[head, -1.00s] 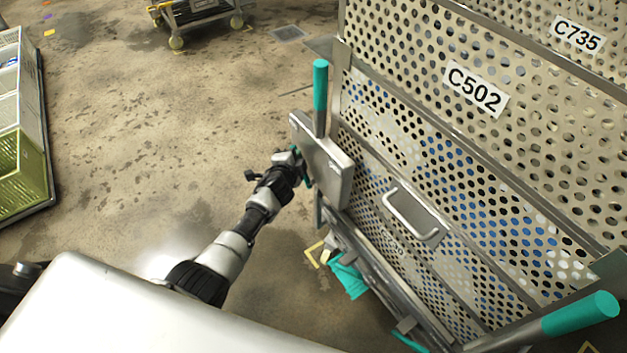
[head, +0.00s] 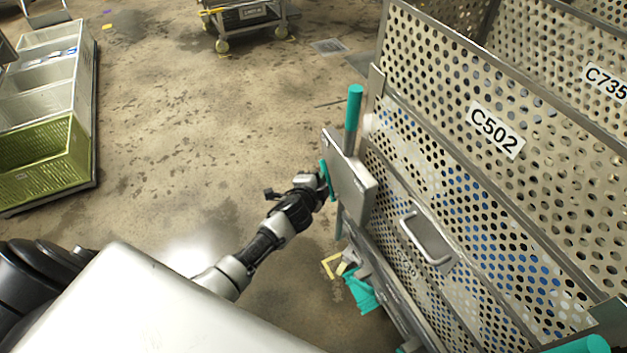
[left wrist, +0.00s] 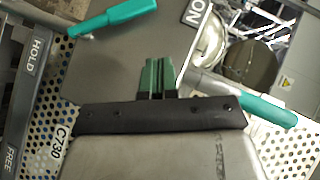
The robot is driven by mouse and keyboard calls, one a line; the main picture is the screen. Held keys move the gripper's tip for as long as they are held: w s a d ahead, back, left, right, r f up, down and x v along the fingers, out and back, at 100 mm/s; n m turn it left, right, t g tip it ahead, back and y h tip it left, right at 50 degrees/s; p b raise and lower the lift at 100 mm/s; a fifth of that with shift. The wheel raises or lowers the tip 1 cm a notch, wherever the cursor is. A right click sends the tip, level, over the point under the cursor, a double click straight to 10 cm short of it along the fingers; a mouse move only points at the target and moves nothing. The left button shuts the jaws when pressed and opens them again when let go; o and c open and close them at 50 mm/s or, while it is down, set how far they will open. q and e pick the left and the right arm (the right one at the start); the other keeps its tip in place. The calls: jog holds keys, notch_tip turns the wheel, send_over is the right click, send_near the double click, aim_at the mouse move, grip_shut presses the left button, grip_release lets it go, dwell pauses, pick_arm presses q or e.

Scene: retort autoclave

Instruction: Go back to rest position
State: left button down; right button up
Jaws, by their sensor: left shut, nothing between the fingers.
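My left gripper (head: 326,180) is beside the grey metal plate (head: 351,186) on the side of the perforated basket cart C502 (head: 440,150). In the left wrist view its green fingers (left wrist: 157,76) are together with nothing between them. They lie in front of a grey panel (left wrist: 130,60), and I cannot tell if they touch it. My right gripper is not in view.
The cart fills the right side, with upright teal-ended handles (head: 354,108) and a bar handle (head: 425,238). Crates, one of them green (head: 45,158), stand on the left. A wheeled trolley (head: 245,18) is at the back. The floor between is open.

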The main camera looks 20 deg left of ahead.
pick_arm(q)
jog(key=v, duration=0.3)
jog(key=shift+s+r, duration=0.3)
jog(key=shift+r, duration=0.15)
jog(key=s+f+n+g, duration=0.2)
jog(key=s+f+g, duration=0.1)
jog(key=s+f, duration=0.65)
jog(key=s+f+n+g, duration=0.3)
jog(key=s+f, duration=0.4)
jog(key=f, duration=0.6)
jog(key=s+f+n+g, duration=0.2)
jog(key=s+f, duration=0.2)
jog(key=s, duration=0.6)
jog(key=s+d+f+n+g, duration=0.1)
jog(key=s+f, duration=0.4)
jog(key=s, duration=0.6)
jog(key=s+f+n+g+h, duration=0.1)
jog(key=s+f+n+g, duration=0.2)
jog(key=s, duration=0.7)
jog(key=shift+s+d+f+g, duration=0.15)
jog(key=shift+s+f+g, duration=0.2)
jog(key=shift+f+g, duration=0.5)
jog(key=shift+f, duration=0.1)
